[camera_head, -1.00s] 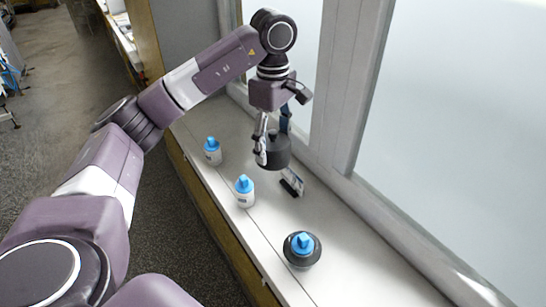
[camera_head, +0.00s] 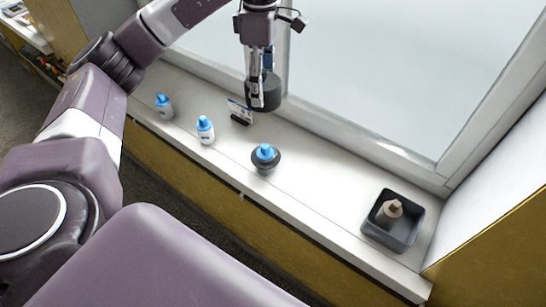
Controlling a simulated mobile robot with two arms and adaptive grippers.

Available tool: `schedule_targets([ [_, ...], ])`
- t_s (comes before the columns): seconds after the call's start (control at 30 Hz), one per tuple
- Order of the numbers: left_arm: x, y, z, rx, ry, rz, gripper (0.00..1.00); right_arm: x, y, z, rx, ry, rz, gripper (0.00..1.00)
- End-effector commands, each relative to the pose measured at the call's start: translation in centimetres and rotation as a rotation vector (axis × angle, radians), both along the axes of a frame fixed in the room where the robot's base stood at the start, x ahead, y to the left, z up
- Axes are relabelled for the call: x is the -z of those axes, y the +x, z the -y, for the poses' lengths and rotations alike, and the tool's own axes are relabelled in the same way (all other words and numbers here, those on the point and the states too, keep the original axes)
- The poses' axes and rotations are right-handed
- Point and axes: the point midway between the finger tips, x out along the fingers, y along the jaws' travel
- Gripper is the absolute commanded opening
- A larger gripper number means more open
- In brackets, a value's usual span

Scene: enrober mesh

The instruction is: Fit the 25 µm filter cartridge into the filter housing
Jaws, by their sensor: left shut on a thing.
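My left gripper (camera_head: 257,78) is shut on a dark, round, cup-like or lid-like part (camera_head: 266,95) and holds it above the sill. Two white cartridge-like pieces with blue tops stand upright on the sill, one at the left (camera_head: 165,108) and one nearer the middle (camera_head: 205,131). A dark round base, perhaps the filter housing (camera_head: 266,165), stands to their right with a blue-topped piece (camera_head: 265,152) in it. I cannot read any micron marking. My right gripper does not show.
A small label card on a dark stand (camera_head: 240,113) is behind the pieces, below the held part. A dark open tray (camera_head: 413,237) at the right holds a brownish piece (camera_head: 391,209). The white sill (camera_head: 318,190) is clear between housing and tray, with the window behind.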

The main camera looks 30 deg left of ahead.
Motion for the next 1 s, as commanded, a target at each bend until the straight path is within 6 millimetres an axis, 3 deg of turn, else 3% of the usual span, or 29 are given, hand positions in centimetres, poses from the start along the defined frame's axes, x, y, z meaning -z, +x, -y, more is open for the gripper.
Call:
schedule_targets([
  [0.1,2.2,-0.1,0.1,0.0,-0.001,-0.007,0.37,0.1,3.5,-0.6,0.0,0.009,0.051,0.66],
  [0.27,5.3,-0.1,0.1,0.001,-0.002,-0.007,0.37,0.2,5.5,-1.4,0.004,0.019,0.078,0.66],
  [0.37,7.2,-0.1,0.1,0.001,-0.001,-0.007,0.37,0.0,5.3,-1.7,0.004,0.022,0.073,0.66],
  [0.7,14.4,-0.1,0.0,0.0,-0.001,-0.005,0.37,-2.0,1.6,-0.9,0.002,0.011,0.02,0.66],
  [1.0,16.9,-0.1,0.0,0.0,0.001,-0.004,0.37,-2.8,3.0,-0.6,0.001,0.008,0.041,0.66],
])
